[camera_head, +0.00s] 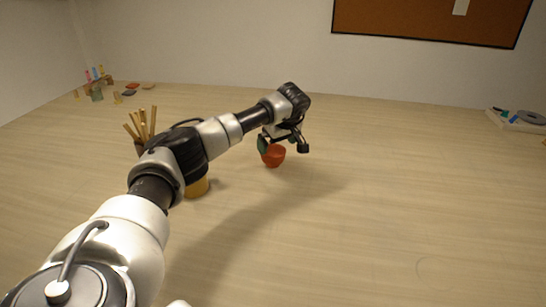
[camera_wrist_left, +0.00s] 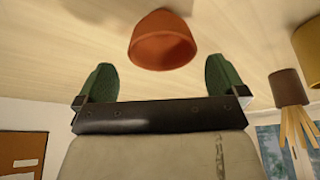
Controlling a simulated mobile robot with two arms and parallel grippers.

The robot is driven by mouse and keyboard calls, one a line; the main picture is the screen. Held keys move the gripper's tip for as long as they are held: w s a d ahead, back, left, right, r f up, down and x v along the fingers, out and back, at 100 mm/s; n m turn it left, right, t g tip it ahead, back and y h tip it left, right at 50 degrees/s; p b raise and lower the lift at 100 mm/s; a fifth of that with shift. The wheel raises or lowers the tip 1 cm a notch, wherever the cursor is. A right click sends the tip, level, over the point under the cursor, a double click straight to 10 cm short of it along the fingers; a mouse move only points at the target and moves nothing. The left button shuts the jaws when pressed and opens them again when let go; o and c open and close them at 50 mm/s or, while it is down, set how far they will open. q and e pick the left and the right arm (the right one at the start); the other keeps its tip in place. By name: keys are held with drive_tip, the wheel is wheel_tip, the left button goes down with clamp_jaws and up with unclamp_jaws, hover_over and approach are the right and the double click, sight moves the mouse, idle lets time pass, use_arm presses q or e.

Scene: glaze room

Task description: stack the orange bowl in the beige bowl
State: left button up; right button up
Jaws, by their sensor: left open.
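The orange bowl (camera_head: 273,156) stands upright on the table near the middle of the head view. In the wrist view, which is upside down, the orange bowl (camera_wrist_left: 163,50) shows its open mouth, ahead of and between the two green fingertips. My left gripper (camera_head: 283,147) is open and empty, just above and beside the orange bowl, its fingers apart from it in the wrist view (camera_wrist_left: 160,78). I cannot clearly make out the beige bowl; my left arm hides part of the table. A small pale tan patch shows at the wrist view's top edge. My right gripper is not in view.
A brown holder with sticks (camera_wrist_left: 288,88) and a mustard-yellow vessel (camera_wrist_left: 308,42) stand left of the bowl, partly behind my arm in the head view. Small coloured items sit at the far left. A pale tray (camera_head: 515,121) lies far right. The table's middle right is clear.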

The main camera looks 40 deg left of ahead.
sight(273, 151)
use_arm(q)
drive_tip(key=p+x, duration=0.1)
drive_tip(key=x, duration=0.4)
drive_tip(key=shift+s, duration=0.1)
drive_tip(key=shift+r, duration=0.15)
drive_tip(key=c, duration=0.9)
drive_tip(key=shift+o, duration=0.2)
